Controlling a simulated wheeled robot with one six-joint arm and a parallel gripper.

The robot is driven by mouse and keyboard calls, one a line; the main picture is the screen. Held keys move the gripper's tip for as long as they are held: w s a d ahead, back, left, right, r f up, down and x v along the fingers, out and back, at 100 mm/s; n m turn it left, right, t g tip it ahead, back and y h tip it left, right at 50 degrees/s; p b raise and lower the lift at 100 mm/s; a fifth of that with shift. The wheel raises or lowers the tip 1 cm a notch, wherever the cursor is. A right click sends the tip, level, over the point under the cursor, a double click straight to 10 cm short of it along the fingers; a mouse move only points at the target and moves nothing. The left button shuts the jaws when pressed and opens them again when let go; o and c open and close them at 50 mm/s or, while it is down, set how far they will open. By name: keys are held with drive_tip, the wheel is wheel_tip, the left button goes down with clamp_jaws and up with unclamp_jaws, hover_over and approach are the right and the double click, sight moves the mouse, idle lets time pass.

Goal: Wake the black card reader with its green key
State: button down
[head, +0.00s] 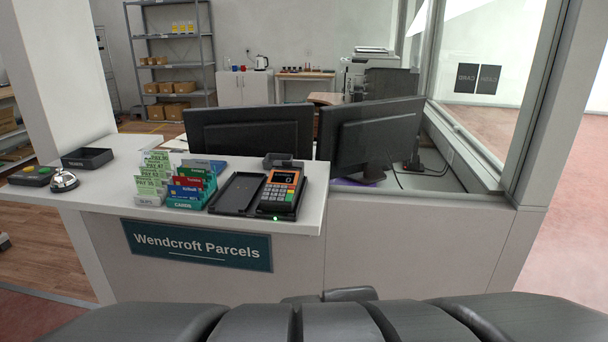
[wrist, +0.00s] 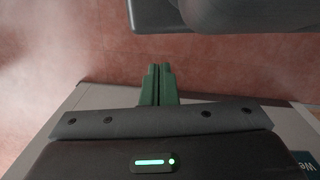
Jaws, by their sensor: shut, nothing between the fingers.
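The black card reader (head: 279,190) stands tilted in a dark cradle on the counter, right of an empty black tray. Its face has an orange panel, a small screen at the top and a keypad. A small green light glows at the cradle's front edge. The reader is not in the wrist view, and the gripper is not visible in the head view.
On the counter (head: 306,218) stand a card holder (head: 187,203), a slip holder (head: 151,200), a bell (head: 63,181) and a dark tray (head: 87,158). Two monitors (head: 250,131) stand behind. A glass partition (head: 490,90) rises at the right. The wrist view shows part of the counter's sign (wrist: 306,160).

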drive_tip(key=w+a+r+m+t+y+p, duration=0.3)
drive_tip(key=w+a+r+m+y+p, duration=0.2)
drive_tip(key=w+a+r, duration=1)
drive_tip(key=w+a+r+m+t+y+p, duration=0.3)
drive_tip(key=w+a+r+m+y+p, duration=0.2)
drive_tip(key=w+a+r+m+p, duration=0.5)
drive_tip(key=w+a+r, duration=0.2)
drive_tip(key=w+a, duration=0.1)
drive_tip(key=a, duration=0.2)
drive_tip(key=w+a+r, duration=0.3)
drive_tip(key=a, duration=0.3)
drive_tip(key=shift+w+y, duration=0.25)
drive_tip(key=shift+y, duration=0.05)
